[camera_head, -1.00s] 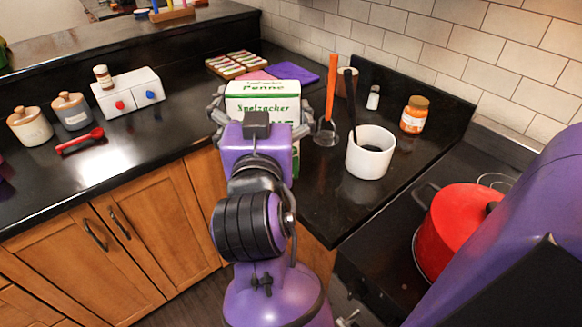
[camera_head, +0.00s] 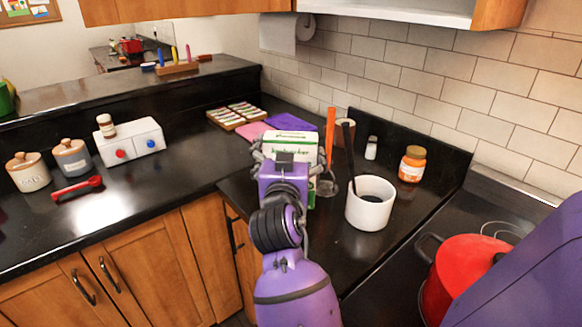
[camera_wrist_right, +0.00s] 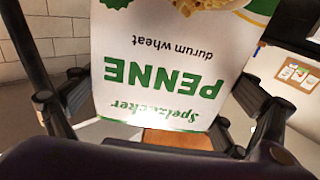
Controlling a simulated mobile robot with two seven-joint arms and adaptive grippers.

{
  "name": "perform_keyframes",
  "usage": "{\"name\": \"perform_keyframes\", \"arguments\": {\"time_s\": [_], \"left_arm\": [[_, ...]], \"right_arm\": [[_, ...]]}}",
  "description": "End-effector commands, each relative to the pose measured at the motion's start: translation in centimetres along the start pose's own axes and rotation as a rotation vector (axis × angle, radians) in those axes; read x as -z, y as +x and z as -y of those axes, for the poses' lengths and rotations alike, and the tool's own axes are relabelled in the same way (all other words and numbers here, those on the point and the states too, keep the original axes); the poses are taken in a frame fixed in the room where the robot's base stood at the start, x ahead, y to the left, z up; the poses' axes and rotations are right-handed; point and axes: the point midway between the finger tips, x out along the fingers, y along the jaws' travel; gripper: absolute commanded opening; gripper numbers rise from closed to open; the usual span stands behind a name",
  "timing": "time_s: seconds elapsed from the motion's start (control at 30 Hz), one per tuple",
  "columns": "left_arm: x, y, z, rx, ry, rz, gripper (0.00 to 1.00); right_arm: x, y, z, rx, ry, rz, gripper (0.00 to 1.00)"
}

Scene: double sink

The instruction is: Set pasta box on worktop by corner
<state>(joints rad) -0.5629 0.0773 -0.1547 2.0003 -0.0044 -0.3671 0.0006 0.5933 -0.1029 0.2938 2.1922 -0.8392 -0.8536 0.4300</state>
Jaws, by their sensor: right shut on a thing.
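The pasta box (camera_head: 291,143) is white with green lettering and is upright in the head view, over the worktop (camera_head: 330,244) near its corner. In the right wrist view the pasta box (camera_wrist_right: 165,60) fills the middle, its "PENNE" print upside down. My right gripper (camera_head: 284,155) is shut on the box, a finger on each side; its fingers also flank the box in the wrist view (camera_wrist_right: 150,98). My wrist hides the box's lower part, so I cannot tell whether it touches the worktop. My left gripper is not in view.
A spice rack (camera_head: 240,115) and purple cloth (camera_head: 292,122) lie behind. A red pot (camera_head: 458,272) is at right. The left worktop has clear room.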

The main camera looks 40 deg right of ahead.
Motion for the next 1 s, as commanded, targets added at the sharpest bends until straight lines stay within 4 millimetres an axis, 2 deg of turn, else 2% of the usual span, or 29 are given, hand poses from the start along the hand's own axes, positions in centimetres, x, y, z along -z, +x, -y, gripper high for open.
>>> {"name": "perform_keyframes", "arguments": {"time_s": [0.17, 0.27, 0.43, 0.9, 0.93, 1.0], "left_arm": [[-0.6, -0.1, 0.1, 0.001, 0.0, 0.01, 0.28], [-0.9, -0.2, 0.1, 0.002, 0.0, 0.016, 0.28], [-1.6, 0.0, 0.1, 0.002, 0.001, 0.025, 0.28], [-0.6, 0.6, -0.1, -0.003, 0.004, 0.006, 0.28], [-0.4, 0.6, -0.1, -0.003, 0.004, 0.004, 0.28], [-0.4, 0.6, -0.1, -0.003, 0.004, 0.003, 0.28]], "right_arm": [[-0.8, 0.9, 0.0, 0.0, -0.001, -0.006, 0.32], [-2.0, 1.6, -0.1, -0.001, -0.003, -0.003, 0.32], [-4.3, 1.4, 0.0, 0.001, -0.001, -0.004, 0.32], [-5.0, 1.4, 0.0, 0.001, 0.001, -0.005, 0.32], [-5.1, 1.4, 0.0, 0.0, 0.0, -0.001, 0.99], [-5.0, 1.4, 0.0, 0.001, 0.001, -0.002, 1.0]]}}
